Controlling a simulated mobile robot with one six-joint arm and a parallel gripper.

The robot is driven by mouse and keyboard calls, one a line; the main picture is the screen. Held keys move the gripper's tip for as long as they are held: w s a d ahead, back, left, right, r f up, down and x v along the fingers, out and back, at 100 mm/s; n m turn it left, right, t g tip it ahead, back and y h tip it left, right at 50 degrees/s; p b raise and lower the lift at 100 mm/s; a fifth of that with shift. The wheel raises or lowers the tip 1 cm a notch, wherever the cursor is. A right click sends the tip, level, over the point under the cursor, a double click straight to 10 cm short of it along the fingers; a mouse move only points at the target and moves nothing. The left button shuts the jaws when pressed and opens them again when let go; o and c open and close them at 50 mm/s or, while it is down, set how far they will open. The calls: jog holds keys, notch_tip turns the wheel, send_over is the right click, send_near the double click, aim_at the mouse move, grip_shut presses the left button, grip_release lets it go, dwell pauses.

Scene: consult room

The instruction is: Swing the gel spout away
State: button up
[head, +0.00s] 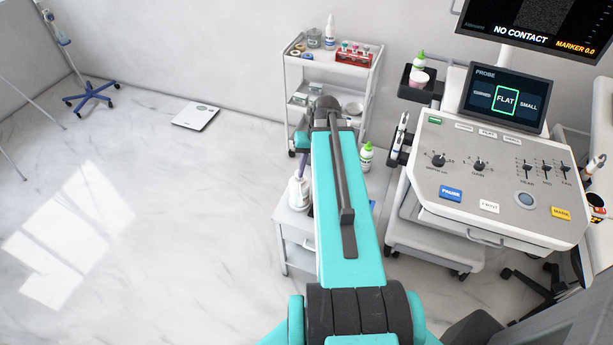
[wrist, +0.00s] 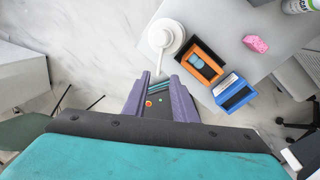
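The white gel bottle (head: 297,194) stands on a low grey cabinet, left of my arm in the head view. In the wrist view I look down on its round white pump top (wrist: 166,36), and its spout (wrist: 158,66) points down the picture toward my gripper. My gripper (wrist: 159,77) has two purple fingers spread apart, with nothing visibly clamped. The spout's end lies near the gap between the fingertips; I cannot tell whether they touch. In the head view my arm hides most of the gripper.
The cabinet top (wrist: 222,28) also holds an orange tray (wrist: 188,71), a blue tray (wrist: 243,99), a pink item (wrist: 256,44) and a green-capped bottle (head: 366,157). A white trolley (head: 291,80) stands behind. The ultrasound console (head: 497,175) is right; open floor (head: 190,200) lies left.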

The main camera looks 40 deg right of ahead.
jog(key=shift+s+d+r, duration=0.15)
jog(key=shift+d+r, duration=0.05)
jog(key=shift+r, duration=0.95)
jog(key=shift+s+d+r, duration=0.1)
jog(key=shift+d+r, duration=0.1)
jog(key=shift+r, duration=0.95)
jog(key=shift+a+f, duration=0.1)
jog(key=c, duration=0.6)
jog(key=shift+a+f, duration=0.1)
jog(key=shift+f, duration=0.1)
grip_shut()
jog(key=s+a+f+n+g+b, duration=0.3)
jog(key=a+f+n+g, duration=0.1)
jog(key=a+f+n, duration=1.55)
jog(key=s+a+f+n+g+h+b, duration=0.1)
jog(key=s+a+f+n, duration=0.4)
jog(key=s+f+n, duration=0.3)
jog(key=s+a+f+n+g+b, duration=0.2)
jog(key=s+a+f+n, duration=0.4)
jog(key=f+n, duration=0.6)
jog(key=s+n, duration=0.2)
jog(key=n, duration=0.1)
jog(key=shift+s+a+h, duration=0.2)
jog(key=shift+s+h, duration=0.05)
jog(key=shift+h, duration=0.15)
